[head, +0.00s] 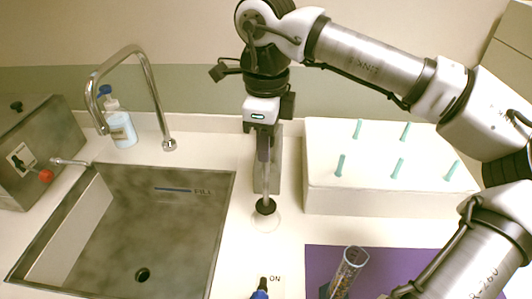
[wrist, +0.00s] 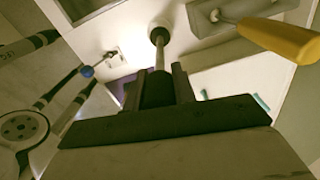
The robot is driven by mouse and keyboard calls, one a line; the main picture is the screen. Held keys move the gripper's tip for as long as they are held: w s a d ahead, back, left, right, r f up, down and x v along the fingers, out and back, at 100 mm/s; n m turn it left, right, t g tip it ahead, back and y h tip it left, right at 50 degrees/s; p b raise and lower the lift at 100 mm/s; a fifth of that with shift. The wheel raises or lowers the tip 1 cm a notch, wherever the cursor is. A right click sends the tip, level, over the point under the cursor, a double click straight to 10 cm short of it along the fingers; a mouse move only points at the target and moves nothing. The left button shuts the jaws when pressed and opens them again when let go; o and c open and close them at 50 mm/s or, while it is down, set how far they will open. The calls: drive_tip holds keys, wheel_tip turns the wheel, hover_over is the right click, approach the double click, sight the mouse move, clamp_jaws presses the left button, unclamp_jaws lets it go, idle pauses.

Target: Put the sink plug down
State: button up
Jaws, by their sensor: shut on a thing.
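The sink plug (head: 265,207) is a small dark stopper at the lower end of a long pale stem. My gripper (head: 264,130) points straight down, shut on the top of the stem. The plug is upright over a pale round spot (head: 267,222) on the counter, right of the sink. I cannot tell whether it touches. In the wrist view, my gripper (wrist: 156,82) holds the dark grip, and the stem (wrist: 160,55) runs away to a round end. The sink (head: 190,225) has a dark drain hole (head: 143,275) in its floor.
A white box (head: 330,195) with several green pegs stands right of the gripper, and a grey block (head: 277,165) behind the stem. A purple mat (head: 315,260) with a clear tube (head: 348,270) lies at front right. A curved tap (head: 160,105) and a soap bottle (head: 122,128) stand behind the sink.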

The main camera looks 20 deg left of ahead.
drive_tip(key=shift+f, duration=1.85)
drive_tip(key=shift+f, duration=0.15)
drive_tip(key=o, duration=1)
wheel_tip(320, 180, up, 12)
drive_tip(key=shift+r+b, duration=0.2)
drive_tip(key=shift+b, duration=0.75)
